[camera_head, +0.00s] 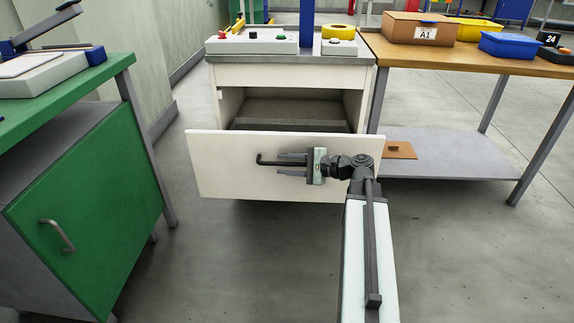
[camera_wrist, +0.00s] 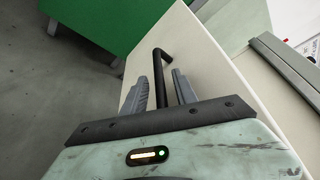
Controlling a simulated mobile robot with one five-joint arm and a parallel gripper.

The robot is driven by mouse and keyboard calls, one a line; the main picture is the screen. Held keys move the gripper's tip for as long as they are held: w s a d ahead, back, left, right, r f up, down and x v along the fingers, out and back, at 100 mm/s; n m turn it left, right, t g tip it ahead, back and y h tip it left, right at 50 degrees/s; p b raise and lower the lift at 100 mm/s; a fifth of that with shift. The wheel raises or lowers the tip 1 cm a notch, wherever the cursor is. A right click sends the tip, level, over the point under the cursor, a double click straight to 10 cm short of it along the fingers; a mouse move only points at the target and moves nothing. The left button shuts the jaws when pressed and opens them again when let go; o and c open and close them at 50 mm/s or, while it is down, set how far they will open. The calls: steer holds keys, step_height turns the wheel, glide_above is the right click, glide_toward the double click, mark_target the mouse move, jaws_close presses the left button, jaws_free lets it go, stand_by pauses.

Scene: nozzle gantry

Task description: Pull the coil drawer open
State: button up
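The coil drawer (camera_head: 225,175) has a cream front and stands pulled out from the white cabinet (camera_head: 287,75), with its dark inside showing behind the front. Its black bar handle (camera_head: 262,160) is on the front face; in the wrist view the handle (camera_wrist: 161,65) bends at its far end into the drawer front (camera_wrist: 215,75). My gripper (camera_head: 278,163) is at the handle, its two grey fingers on either side of the bar. In the wrist view my gripper (camera_wrist: 160,82) shows narrow gaps between the fingers and the bar, so it is open around it.
A green cabinet (camera_head: 95,215) with a grey handle stands at the left. A wooden bench (camera_head: 480,57) with boxes and a lower shelf (camera_head: 460,165) stands at the right. The grey floor (camera_head: 220,255) before the drawer is clear, apart from my arm.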

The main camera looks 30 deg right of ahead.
steer(key=shift+s+d, duration=0.1)
steer(key=p+v, duration=0.1)
steer(key=v, duration=0.6)
steer(key=shift+s+d+p, duration=0.1)
steer(key=shift+s+p, duration=0.1)
steer(key=shift+p, duration=0.1)
